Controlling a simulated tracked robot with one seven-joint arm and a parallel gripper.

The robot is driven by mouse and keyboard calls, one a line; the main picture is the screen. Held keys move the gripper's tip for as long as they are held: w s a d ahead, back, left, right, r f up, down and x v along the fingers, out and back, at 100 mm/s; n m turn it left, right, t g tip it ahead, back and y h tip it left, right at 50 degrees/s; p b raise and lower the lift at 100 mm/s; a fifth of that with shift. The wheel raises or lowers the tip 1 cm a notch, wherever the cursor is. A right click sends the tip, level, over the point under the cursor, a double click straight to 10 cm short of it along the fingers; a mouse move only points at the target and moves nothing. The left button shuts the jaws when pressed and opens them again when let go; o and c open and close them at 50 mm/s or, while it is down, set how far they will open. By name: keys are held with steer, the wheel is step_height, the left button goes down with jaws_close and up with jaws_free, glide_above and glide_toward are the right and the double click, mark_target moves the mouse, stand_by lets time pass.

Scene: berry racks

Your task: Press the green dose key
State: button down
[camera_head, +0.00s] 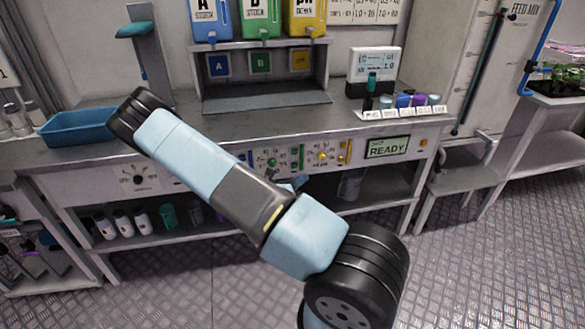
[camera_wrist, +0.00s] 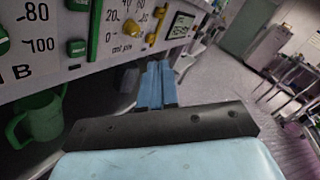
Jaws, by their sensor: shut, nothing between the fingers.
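The control panel (camera_wrist: 110,58) fills the upper left of the wrist view. A green block-shaped key (camera_wrist: 77,48) sits on it beside a tall green bar (camera_wrist: 95,30); another green piece (camera_wrist: 78,5) is above, cut by the frame edge. I cannot read a label that tells which is the dose key. In the head view the green parts (camera_head: 301,156) are small. My gripper (camera_wrist: 158,68) is shut and empty, its blue fingers below and right of the green key, apart from it. In the head view my gripper (camera_head: 297,182) shows partly behind my arm.
Yellow controls (camera_wrist: 151,39) sit right of the green ones. A display (camera_head: 388,147) reads READY. A green mug (camera_wrist: 38,122) is under the panel. On the bench are a blue tray (camera_head: 80,127) and a dispenser rack (camera_head: 265,97). Open floor lies in front.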

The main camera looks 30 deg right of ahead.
steer(key=f+n+t, duration=0.1)
steer(key=n, duration=0.1)
steer(key=w+f+n+t, duration=0.1)
steer(key=f+n, duration=0.1)
steer(key=f+n+t, duration=0.1)
steer(key=f, duration=0.1)
steer(key=shift+w+d+n+t+y, duration=0.2)
steer(key=shift+w+n+t+y, duration=0.05)
steer(key=shift+n+t+y, duration=0.15)
steer(key=shift+w, duration=0.15)
steer(key=shift+w+d, duration=0.4)
steer(key=shift+w, duration=0.95)
steer(key=shift+w+d, duration=0.45)
steer(key=shift+w, duration=0.9)
steer(key=shift+w+d, duration=0.4)
steer(key=shift+w, duration=0.95)
steer(key=shift+w+d, duration=0.25)
steer(key=shift+w, duration=0.5)
steer(key=shift+s+a, duration=0.1)
steer(key=shift+s, duration=0.1)
steer(key=shift+s+a, duration=0.2)
steer(key=shift+s, duration=0.5)
steer(key=s, duration=0.2)
steer(key=s+a, duration=0.1)
steer(key=s, duration=0.1)
steer(key=shift+s+a, duration=0.2)
steer(key=shift+s, duration=0.2)
